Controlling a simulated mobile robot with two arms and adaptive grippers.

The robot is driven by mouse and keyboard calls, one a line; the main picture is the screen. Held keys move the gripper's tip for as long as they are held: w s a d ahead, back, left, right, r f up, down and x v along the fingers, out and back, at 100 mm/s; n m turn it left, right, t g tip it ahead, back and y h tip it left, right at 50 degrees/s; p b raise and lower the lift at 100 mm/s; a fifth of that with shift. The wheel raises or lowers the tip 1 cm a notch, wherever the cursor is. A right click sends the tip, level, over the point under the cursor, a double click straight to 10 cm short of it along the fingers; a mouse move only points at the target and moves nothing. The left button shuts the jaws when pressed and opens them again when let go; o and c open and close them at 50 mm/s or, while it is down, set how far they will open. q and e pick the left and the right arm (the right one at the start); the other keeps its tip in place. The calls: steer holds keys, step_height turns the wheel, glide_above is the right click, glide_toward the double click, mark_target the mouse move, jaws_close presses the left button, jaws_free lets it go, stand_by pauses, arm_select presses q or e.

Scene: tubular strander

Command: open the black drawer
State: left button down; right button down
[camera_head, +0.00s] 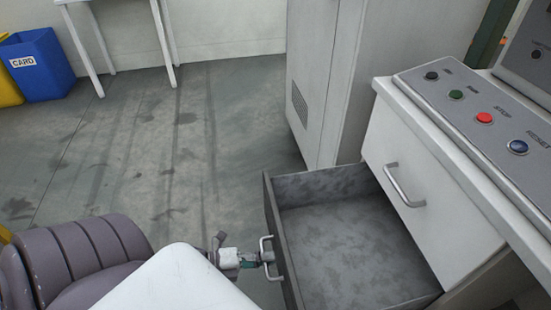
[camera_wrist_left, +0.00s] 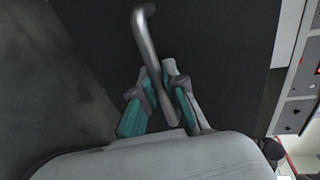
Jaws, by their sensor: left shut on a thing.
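The black drawer (camera_head: 274,225) stands pulled out of the white cabinet in the head view, and its dark grey inside looks empty. Its front carries a metal bar handle (camera_head: 268,258). My left gripper (camera_head: 262,260) is at that handle, reaching in from the left. In the left wrist view, the fingers of my left gripper (camera_wrist_left: 168,88) are shut on the lower part of the handle (camera_wrist_left: 146,42), against the dark drawer front (camera_wrist_left: 215,50). My right gripper is in neither view.
A white drawer (camera_head: 430,190) with its own handle sits shut above, under a control panel (camera_head: 485,120) with several buttons. A tall grey cabinet (camera_head: 330,80) stands behind. A blue bin (camera_head: 42,70) is at the far left. The floor (camera_head: 180,140) left of the drawer is clear.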

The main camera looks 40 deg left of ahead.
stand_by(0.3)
arm_select(q)
steer(key=c, duration=1.2)
jaws_free()
steer(key=shift+s, duration=0.1)
steer(key=v, duration=1.2)
steer(key=shift+f, duration=0.1)
